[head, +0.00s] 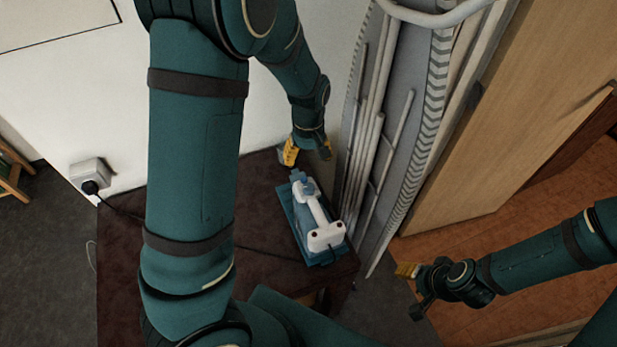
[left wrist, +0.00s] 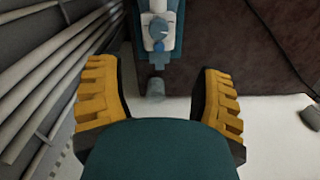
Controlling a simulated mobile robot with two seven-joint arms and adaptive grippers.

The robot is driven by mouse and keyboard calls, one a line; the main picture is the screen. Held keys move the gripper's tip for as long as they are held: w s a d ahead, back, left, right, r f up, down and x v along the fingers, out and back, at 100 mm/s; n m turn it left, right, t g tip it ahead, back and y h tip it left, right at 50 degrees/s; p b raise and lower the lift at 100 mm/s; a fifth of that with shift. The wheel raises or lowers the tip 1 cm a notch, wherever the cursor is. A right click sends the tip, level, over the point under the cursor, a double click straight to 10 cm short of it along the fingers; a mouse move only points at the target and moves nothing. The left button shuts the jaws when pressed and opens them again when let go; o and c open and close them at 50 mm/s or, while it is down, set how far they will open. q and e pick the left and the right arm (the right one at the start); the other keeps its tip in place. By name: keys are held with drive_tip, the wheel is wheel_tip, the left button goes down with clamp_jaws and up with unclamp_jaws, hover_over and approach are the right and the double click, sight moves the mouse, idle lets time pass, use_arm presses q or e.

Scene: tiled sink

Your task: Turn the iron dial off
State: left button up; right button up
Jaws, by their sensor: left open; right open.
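A white and blue iron (head: 322,215) lies on a blue base (head: 297,222) on a dark brown table. In the left wrist view, the iron (left wrist: 152,7) is at the top. A small round blue part that looks like the dial (left wrist: 158,28) faces the camera, with a blue nozzle below it. My left gripper (head: 306,153) is open and empty, just beyond the iron's far end. In the left wrist view, its yellow fingers (left wrist: 160,92) stand apart below the dial, not touching it. My right gripper (head: 408,281) is open and empty, off the table to the right.
An ironing board (head: 385,125) stands upright close to the iron's right. The dark table (head: 130,270) is clear to the left, except for a cord running to a wall socket (head: 90,172). A white wall is behind. A wooden door (head: 520,110) is at the right.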

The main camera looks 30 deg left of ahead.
sight(308, 186)
use_arm(q)
wheel_tip(308, 186, down, 13)
drive_tip(key=m+b, duration=0.1)
drive_tip(key=m, duration=0.1)
drive_tip(key=shift+w+f+m, duration=0.1)
drive_tip(key=shift+w+m, duration=0.05)
drive_tip(key=shift+m, duration=0.15)
idle(0.3)
clamp_jaws()
